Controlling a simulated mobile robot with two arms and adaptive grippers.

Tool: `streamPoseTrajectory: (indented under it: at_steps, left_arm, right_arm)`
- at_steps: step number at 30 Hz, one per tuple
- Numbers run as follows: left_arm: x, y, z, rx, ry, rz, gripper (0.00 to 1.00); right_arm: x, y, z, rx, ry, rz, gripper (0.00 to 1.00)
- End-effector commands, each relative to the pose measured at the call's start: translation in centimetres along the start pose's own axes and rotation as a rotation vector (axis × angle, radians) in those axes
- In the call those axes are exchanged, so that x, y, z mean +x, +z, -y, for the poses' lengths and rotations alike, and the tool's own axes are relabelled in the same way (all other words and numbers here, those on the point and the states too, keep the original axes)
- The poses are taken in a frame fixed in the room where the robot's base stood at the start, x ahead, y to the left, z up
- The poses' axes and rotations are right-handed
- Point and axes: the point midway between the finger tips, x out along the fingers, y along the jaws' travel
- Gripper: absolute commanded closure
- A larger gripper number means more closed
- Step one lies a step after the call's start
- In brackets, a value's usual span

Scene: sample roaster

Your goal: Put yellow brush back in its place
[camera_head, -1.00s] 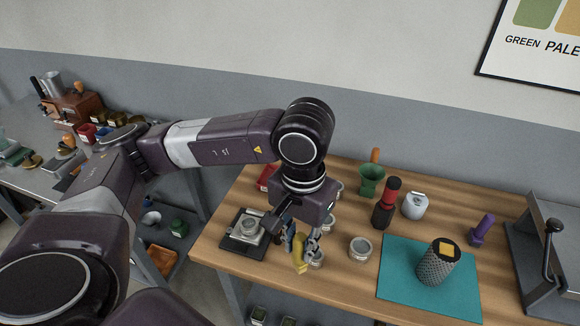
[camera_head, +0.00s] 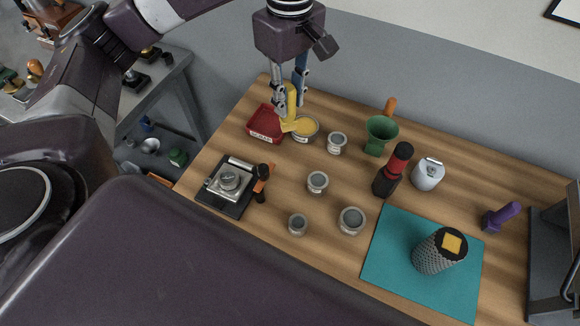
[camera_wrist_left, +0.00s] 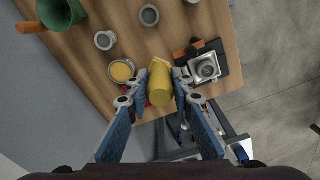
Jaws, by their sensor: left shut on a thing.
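The yellow brush (camera_head: 292,103) is in my left gripper (camera_head: 288,98), held over the table's back left part. The gripper points down, its two fingers shut on the brush. The brush's lower end overlaps a round tin with a yellow top (camera_head: 305,127) in the head view; I cannot tell whether they touch. In the left wrist view the brush (camera_wrist_left: 160,83) sits between the fingertips (camera_wrist_left: 160,90), with the yellow-topped tin (camera_wrist_left: 122,71) beside it, apart in the picture. My right gripper is out of view.
A red container (camera_head: 264,124) stands left of the tin. Near the front left are a metal device on a black tray (camera_head: 238,208) and an orange-handled tool (camera_head: 261,183). Several small grey tins, a green funnel cup (camera_head: 380,133) and a teal mat (camera_head: 385,262) lie to the right.

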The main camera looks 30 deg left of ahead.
Motion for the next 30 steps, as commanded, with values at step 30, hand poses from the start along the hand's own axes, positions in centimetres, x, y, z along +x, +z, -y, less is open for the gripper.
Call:
streamPoseTrajectory:
  at_steps: [30]
  left_arm:
    - [11.4,-1.3,-1.3,-0.464,-0.006,0.010,1.00]
  right_arm:
    - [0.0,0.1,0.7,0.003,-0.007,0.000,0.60]
